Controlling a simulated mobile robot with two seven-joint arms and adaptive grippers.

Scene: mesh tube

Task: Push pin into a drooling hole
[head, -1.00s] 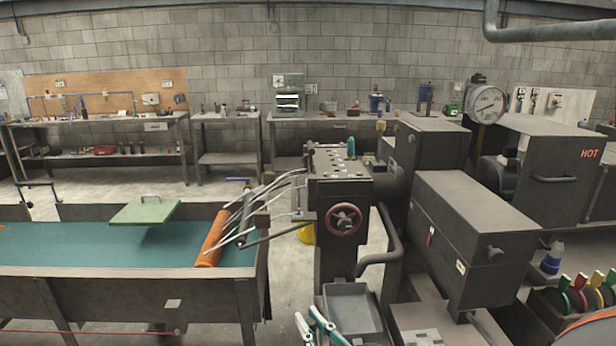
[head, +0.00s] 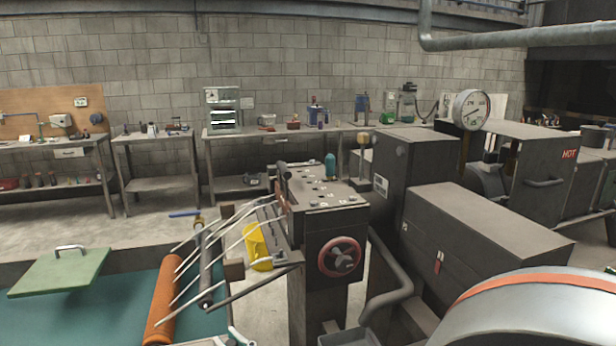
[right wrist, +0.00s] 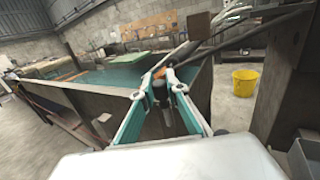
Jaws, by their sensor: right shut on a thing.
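The machine block (head: 322,192) stands mid-view in the head view, with small holes or studs and a teal knob-like piece (head: 330,166) on top. Several pale strands (head: 225,235) run from its left side down toward an orange roller (head: 168,290). I cannot make out which hole drools. My right gripper (right wrist: 160,82) has teal fingers and pale tips, closed on a small dark thing, perhaps the pin, mostly hidden between them. In the head view only a bit of the right gripper (head: 238,338) shows at the bottom edge, below the roller and apart from the block. My left gripper is not in view.
A teal-lined trough (head: 115,318) with a green lidlike plate (head: 62,272) lies at left. A red handwheel (head: 341,257) sits on the block's front. A yellow bucket (right wrist: 245,82) stands on the floor. Dark machine housings (head: 480,240) fill the right.

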